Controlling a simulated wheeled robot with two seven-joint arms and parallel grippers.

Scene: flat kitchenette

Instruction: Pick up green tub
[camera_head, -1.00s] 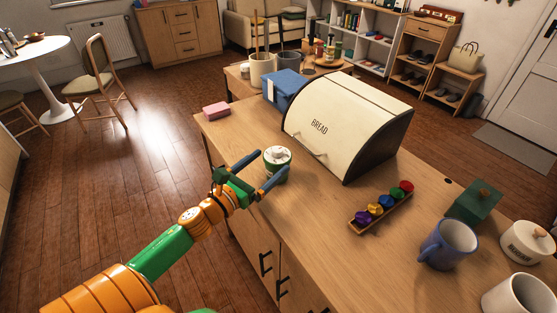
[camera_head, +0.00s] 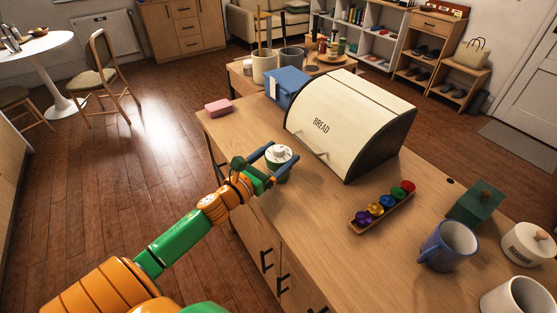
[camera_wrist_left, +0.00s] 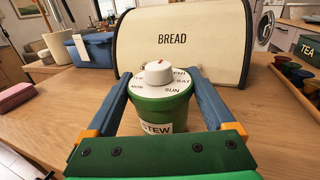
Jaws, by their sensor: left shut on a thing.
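The green tub (camera_head: 279,170) has a white lid with a round knob and day names, and a label reading STEW. It stands upright near the counter's left edge, in front of the bread box. In the left wrist view the tub (camera_wrist_left: 160,110) sits between the two blue fingers. My left gripper (camera_head: 272,160) is shut on the tub, one finger on each side. Part of its lower body is hidden behind the gripper's green palm. My right gripper is not in view.
A cream bread box (camera_head: 345,120) stands just behind the tub. A pink sponge (camera_head: 218,107) and a blue box (camera_head: 287,86) are at the back left. A rack of coloured capsules (camera_head: 382,207) and a blue mug (camera_head: 447,244) are to the right.

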